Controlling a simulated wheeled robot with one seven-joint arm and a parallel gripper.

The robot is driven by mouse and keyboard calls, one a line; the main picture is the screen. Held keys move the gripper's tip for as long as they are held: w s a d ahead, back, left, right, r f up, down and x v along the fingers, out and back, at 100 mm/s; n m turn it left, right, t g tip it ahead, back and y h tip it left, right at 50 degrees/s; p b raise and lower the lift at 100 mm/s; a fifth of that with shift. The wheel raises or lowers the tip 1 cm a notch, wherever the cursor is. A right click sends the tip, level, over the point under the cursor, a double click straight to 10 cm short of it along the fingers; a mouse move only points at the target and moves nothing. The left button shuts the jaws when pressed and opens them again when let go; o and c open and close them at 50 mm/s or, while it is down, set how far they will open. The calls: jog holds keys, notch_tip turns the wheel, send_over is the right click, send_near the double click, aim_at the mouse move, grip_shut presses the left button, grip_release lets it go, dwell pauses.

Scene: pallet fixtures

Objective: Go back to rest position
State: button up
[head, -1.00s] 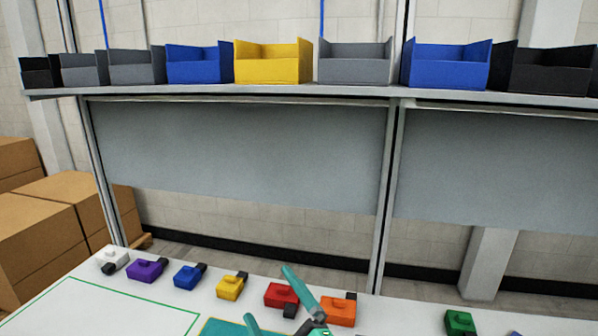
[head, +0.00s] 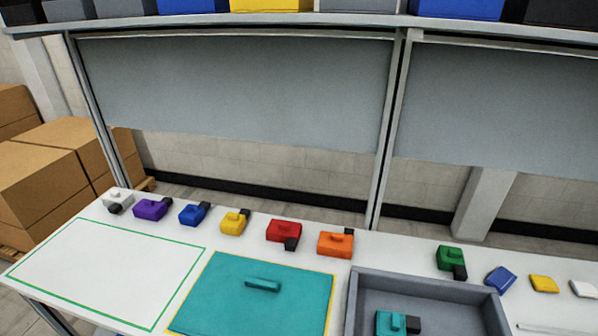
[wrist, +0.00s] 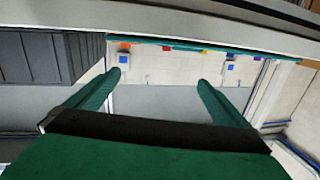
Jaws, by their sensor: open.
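My gripper (wrist: 160,82) shows in the wrist view with its two green fingers spread wide apart and nothing between them. It is out of the head view. In the head view the white table (head: 390,247) holds a teal plate with a handle (head: 250,306) at the front middle. A teal block with a black part (head: 390,323) sits in a grey tray (head: 432,284) to its right.
Along the table's back stand white (head: 116,197), purple (head: 150,210), blue (head: 193,215), yellow (head: 233,222), red (head: 283,230), orange (head: 335,243) and green (head: 449,257) blocks. A green-outlined area (head: 105,265) at left is empty. A shelf with bins (head: 270,27) spans above; cardboard boxes (head: 50,185) stand left.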

jog(key=s+d+f+g, duration=0.1)
jog(key=s+d+f, duration=0.1)
jog(key=s, duration=0.8)
jog(key=s+d+f+n+g, duration=0.1)
jog(key=s+f, duration=0.1)
jog(key=s, duration=0.9)
jog(key=shift+d+f+y, duration=0.3)
jog(key=shift+d+f, duration=0.05)
jog(key=shift+d, duration=0.05)
